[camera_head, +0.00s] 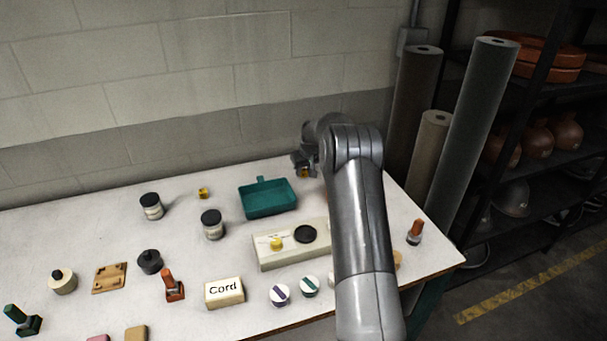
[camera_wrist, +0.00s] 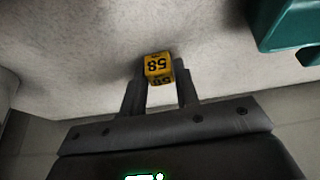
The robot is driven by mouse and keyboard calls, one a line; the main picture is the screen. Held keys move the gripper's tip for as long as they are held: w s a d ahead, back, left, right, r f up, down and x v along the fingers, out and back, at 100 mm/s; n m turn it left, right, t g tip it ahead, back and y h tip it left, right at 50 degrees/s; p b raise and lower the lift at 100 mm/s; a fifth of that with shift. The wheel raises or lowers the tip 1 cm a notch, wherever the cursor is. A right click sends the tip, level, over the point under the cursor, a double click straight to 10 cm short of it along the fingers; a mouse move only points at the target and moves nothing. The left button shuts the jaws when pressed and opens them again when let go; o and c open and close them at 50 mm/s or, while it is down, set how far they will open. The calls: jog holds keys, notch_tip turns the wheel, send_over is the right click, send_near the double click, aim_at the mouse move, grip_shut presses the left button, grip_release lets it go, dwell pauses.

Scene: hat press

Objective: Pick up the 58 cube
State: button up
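The yellow 58 cube (camera_wrist: 158,66) is at the tips of my gripper (camera_wrist: 161,82) in the wrist view, with the number on two of its faces. The fingers stand on either side of it, very close to its sides. I cannot tell whether they touch it, or whether it rests on the table or is just lifted. In the head view my gripper (camera_head: 303,162) is low at the back of the table, with the yellow cube (camera_head: 305,173) partly hidden at it.
A teal tray (camera_head: 268,212) stands just left of my gripper. Another yellow cube (camera_head: 203,193) is further left, and one (camera_head: 277,243) sits on a pale block (camera_head: 270,259). Jars, stamps and a "Cord" box (camera_head: 224,292) are scattered leftward. Upright rolls (camera_head: 415,100) stand at the right.

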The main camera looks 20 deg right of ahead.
jog(key=c, duration=0.5)
jog(key=shift+r, duration=0.15)
